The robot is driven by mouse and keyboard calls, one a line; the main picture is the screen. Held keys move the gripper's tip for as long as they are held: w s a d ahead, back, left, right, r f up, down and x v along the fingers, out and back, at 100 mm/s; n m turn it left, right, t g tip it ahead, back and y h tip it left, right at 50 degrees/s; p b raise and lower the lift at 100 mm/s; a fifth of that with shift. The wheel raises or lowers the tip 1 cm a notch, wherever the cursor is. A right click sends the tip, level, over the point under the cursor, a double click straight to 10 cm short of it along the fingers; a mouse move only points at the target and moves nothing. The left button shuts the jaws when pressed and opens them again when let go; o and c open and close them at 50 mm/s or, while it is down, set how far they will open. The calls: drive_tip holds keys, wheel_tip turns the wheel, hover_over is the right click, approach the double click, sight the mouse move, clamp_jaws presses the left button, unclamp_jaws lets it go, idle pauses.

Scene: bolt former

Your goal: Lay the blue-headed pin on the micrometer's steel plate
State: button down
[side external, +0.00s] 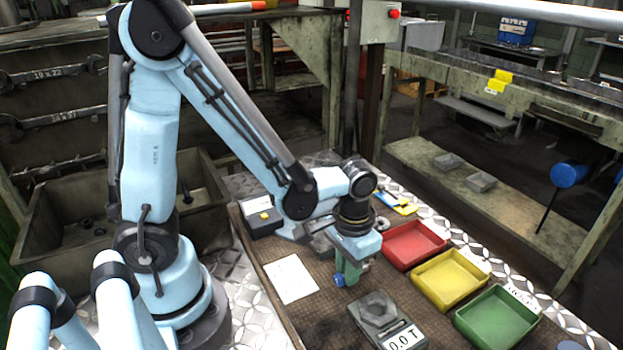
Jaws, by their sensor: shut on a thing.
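My gripper (350,272) points down over the brown mat, left of the red tray. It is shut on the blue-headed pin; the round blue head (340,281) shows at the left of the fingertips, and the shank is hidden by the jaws. A grey device (388,322) with a raised metal plate on top and a display reading "0.0 T" lies below and to the right of my gripper, apart from it. I cannot tell for certain whether this is the micrometer.
Red (414,244), yellow (450,280) and green (497,318) trays stand in a row at right. A white sheet (291,279) lies on the mat (315,318). A dark box with a yellow button (263,220) stands behind it. A blue and yellow item (397,203) lies behind the red tray.

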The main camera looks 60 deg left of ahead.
drive_tip(key=shift+r, duration=0.15)
drive_tip(key=shift+r, duration=1.6)
drive_tip(key=shift+r, duration=0.25)
wheel_tip(320, 180, up, 10)
drive_tip(key=a+n, duration=1)
drive_tip(key=n, duration=0.7)
drive_tip(key=shift+y, duration=0.4)
drive_tip(key=shift+w+f, duration=0.15)
drive_tip(key=shift+f, duration=1.5)
drive_tip(key=shift+w+f, duration=0.15)
drive_tip(key=shift+f, duration=1.55)
drive_tip(key=shift+w+f, duration=0.15)
drive_tip(key=shift+f, duration=1.5)
drive_tip(key=shift+f, duration=0.8)
